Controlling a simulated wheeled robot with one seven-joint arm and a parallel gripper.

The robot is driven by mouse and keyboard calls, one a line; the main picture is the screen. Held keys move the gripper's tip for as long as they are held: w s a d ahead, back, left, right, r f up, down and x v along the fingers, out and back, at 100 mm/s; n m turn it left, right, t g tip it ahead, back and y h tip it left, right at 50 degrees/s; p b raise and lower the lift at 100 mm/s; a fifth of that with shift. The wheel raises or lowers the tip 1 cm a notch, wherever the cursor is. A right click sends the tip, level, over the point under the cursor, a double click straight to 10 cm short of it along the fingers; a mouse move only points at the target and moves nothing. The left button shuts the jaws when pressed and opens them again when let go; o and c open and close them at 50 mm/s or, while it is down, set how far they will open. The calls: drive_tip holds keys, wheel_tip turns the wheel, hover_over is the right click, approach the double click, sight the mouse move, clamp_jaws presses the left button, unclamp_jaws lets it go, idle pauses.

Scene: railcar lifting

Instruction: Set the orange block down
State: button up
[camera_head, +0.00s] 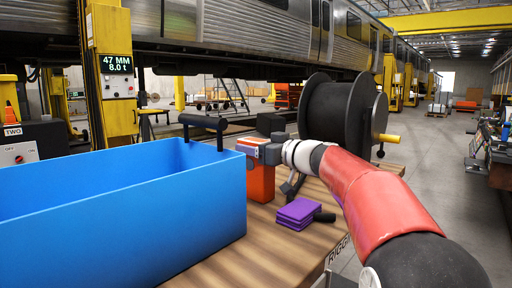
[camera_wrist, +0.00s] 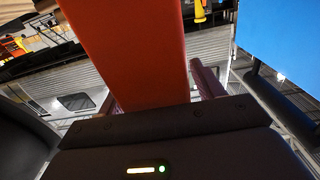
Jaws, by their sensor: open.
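The orange block (camera_head: 261,183) appears to stand upright on the wooden bench top (camera_head: 232,268), close to the right end of the blue bin (camera_head: 120,215). My gripper (camera_head: 258,150) is at the block's upper part, reaching in from the right. In the wrist view the block (camera_wrist: 130,45) fills the middle, between the two fingers of my gripper (camera_wrist: 155,88). The jaws are open around it, with a narrow gap by the right finger. The block's lower end is out of the wrist view, and the exact contact with the bench is hard to see.
A purple folded stack (camera_head: 298,212) lies in front of the block's right side, with a small black item (camera_head: 325,217) beside it. A large black spool (camera_head: 338,110) stands behind my arm. The bin's black handle (camera_head: 203,124) rises near the block. Bare bench lies in front.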

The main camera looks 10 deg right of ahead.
drive_tip(key=b+v, duration=0.2)
drive_tip(key=v, duration=1)
drive_tip(key=shift+b, duration=0.35)
drive_tip(key=shift+s, duration=0.1)
